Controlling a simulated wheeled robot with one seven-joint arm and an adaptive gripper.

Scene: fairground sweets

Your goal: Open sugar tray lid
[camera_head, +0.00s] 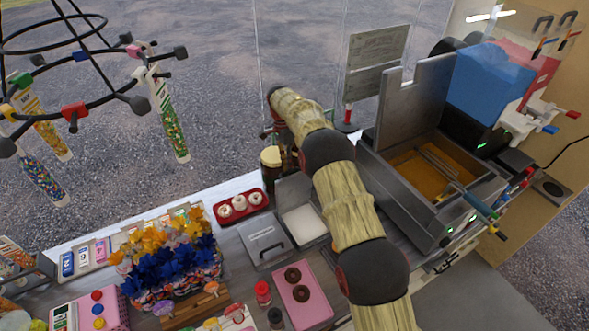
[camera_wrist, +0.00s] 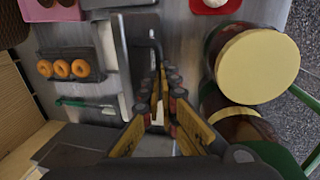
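The sugar tray (camera_head: 303,222) is a grey metal bin with white sugar, exposed in the middle of the counter. Its grey lid (camera_head: 293,189) stands raised at the tray's far side. In the wrist view, the lid (camera_wrist: 143,50) is seen steeply, with its black handle (camera_wrist: 155,42) beside the fingers and a strip of white sugar (camera_wrist: 108,45) to its left. My gripper (camera_wrist: 161,76) has its fingers close together around the handle's lower end. The fingertips partly hide the contact. In the head view, my arm hides most of the gripper.
A jar (camera_wrist: 258,66) with a pale yellow lid stands close to my gripper. A red donut tray (camera_head: 240,207), pink donut board (camera_head: 303,297) and fryer (camera_head: 425,172) surround it.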

